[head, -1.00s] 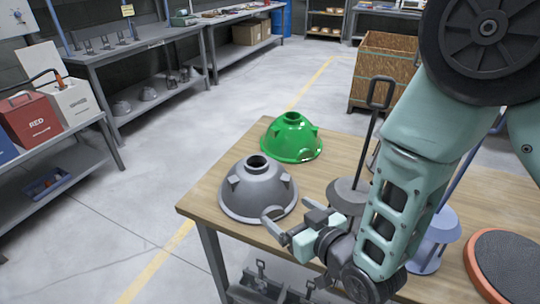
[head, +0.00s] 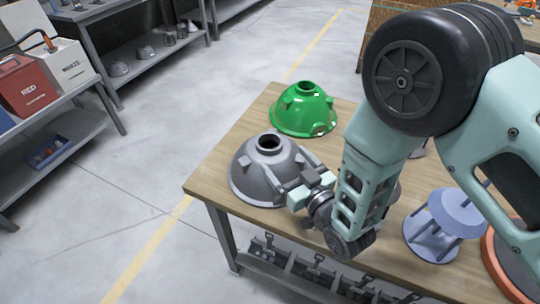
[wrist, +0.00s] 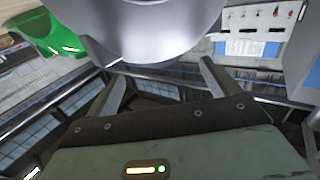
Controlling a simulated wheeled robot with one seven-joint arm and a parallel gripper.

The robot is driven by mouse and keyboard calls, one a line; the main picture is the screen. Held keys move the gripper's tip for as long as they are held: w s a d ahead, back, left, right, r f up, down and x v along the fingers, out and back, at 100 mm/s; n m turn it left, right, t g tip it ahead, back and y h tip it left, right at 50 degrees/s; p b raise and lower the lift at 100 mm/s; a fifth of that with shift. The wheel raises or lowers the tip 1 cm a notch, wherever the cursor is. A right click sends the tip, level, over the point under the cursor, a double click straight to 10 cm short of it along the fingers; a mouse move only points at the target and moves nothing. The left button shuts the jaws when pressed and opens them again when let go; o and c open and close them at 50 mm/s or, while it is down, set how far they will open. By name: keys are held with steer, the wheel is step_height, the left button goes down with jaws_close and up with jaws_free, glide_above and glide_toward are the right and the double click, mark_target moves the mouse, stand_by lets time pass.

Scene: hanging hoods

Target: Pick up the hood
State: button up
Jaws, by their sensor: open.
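A grey dome-shaped hood (head: 253,172) with an open neck on top and small lugs sits on the wooden table's left end. A green hood (head: 303,108) of the same shape sits behind it to the right. My gripper (head: 283,188) is at the grey hood's lower right side and hides part of its rim. In the wrist view, the two fingers of my gripper (wrist: 163,78) stand apart, with the grey hood (wrist: 140,35) just beyond them. I cannot tell whether they touch it. The green hood (wrist: 48,33) shows at upper left.
The wooden table (head: 225,185) has a blue-grey stand (head: 430,232) and an orange-rimmed disc at right, partly behind my arm. A shelf with dark fixtures (head: 290,262) is under the table. Shelving with red and white boxes (head: 28,88) stands at left; the floor between is clear.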

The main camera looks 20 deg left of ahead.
mark_target(277, 151)
steer(key=shift+p+x, duration=1.15)
steer(key=shift+x, duration=1.75)
steer(key=c, duration=1.7)
steer(key=shift+r, duration=0.1)
